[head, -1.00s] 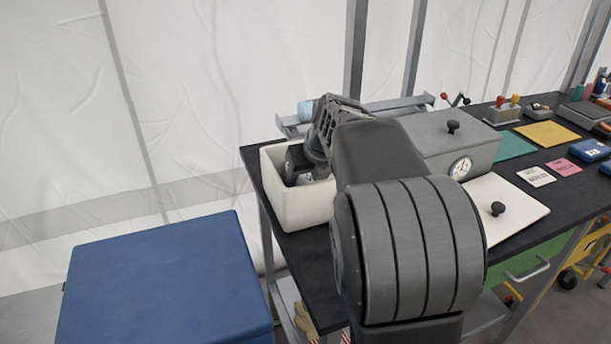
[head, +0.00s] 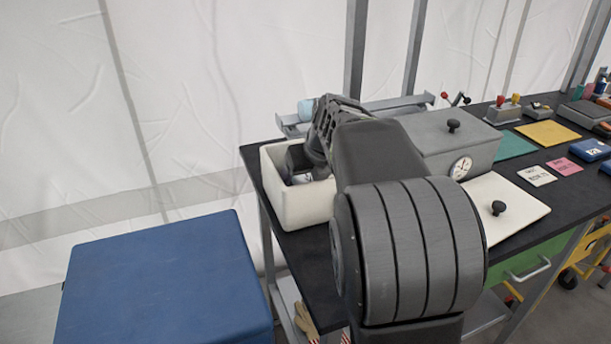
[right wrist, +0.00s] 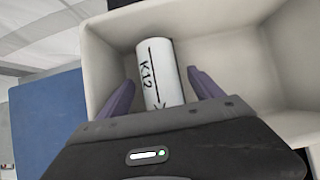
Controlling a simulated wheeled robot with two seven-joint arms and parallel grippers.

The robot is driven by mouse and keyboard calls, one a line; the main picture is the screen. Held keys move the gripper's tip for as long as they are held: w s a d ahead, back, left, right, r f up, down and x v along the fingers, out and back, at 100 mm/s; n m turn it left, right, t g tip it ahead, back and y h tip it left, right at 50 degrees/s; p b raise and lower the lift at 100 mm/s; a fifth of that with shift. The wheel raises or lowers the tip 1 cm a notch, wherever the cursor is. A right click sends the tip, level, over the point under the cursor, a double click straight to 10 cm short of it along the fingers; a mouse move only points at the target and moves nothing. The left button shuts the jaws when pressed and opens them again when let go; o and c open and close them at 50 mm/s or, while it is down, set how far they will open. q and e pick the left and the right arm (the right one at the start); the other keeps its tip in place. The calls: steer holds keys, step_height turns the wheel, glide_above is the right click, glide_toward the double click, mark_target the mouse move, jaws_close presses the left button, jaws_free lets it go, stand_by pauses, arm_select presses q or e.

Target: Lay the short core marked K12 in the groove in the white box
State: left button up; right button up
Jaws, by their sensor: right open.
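The white box (head: 301,205) stands at the left end of the black table. My right gripper (head: 297,176) reaches down into it; my arm hides most of the inside in the head view. In the right wrist view the white core marked K12 (right wrist: 159,72) lies in the box (right wrist: 230,62) near one wall. An arrow is drawn along its side. My right gripper (right wrist: 162,90) is open, with one purple finger on each side of the core and gaps showing between. The groove cannot be made out. My left gripper is not in view.
A grey case with a round gauge (head: 455,150) stands right of the box. A white lid with a black knob (head: 515,205) lies in front of it. A blue block (head: 165,285) stands left of the black table (head: 310,245).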

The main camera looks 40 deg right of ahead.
steer(key=shift+p+v, duration=0.45)
steer(key=shift+v, duration=3.45)
